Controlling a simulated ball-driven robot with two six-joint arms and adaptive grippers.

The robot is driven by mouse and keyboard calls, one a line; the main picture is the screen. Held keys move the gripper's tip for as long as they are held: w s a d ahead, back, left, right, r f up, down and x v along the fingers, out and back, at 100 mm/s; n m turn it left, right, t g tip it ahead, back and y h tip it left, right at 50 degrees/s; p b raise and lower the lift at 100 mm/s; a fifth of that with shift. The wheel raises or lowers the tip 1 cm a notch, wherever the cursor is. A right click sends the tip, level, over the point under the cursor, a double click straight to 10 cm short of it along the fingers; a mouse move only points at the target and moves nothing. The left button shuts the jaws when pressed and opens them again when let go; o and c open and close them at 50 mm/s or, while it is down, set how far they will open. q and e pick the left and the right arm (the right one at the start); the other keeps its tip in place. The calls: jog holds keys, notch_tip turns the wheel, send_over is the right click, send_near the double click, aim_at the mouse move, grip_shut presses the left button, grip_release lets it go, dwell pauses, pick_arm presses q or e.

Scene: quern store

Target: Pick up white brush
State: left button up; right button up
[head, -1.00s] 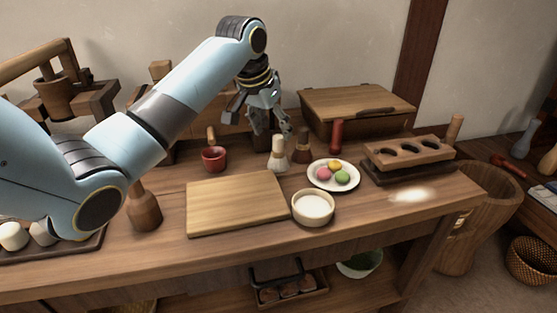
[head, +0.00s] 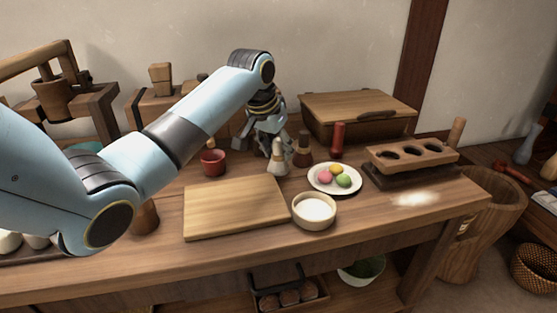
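The white brush (head: 277,163) stands upright on the wooden workbench (head: 385,212), behind the cutting board. Its pale bristle part shows at the bottom, and its upper part is mostly hidden by my gripper. My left gripper (head: 276,143) points down from above, with its fingers at the top of the brush. I cannot tell whether the fingers are apart or closed on it. A similar brown brush (head: 302,153) stands close on the right. My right gripper is not in view.
A plate of coloured sweets (head: 334,189), a bowl of white powder (head: 314,223), a red cup (head: 212,162) and a cutting board (head: 235,208) lie around the brush. A red-handled tool (head: 338,139) and a lidded wooden box (head: 358,104) stand behind right.

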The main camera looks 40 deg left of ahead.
pick_arm(q)
jog(key=c, duration=0.3)
jog(key=shift+c, duration=0.2)
jog(key=shift+r, duration=0.1)
jog(key=shift+r, duration=0.35)
notch_tip(320, 180, up, 4)
jog(key=shift+d+p, duration=0.1)
jog(key=shift+p, duration=0.75)
jog(key=s+d+r+p, duration=0.2)
jog(key=d+r, duration=0.4)
jog(key=d, duration=0.5)
jog(key=shift+s, duration=0.4)
jog(key=shift+d, duration=0.1)
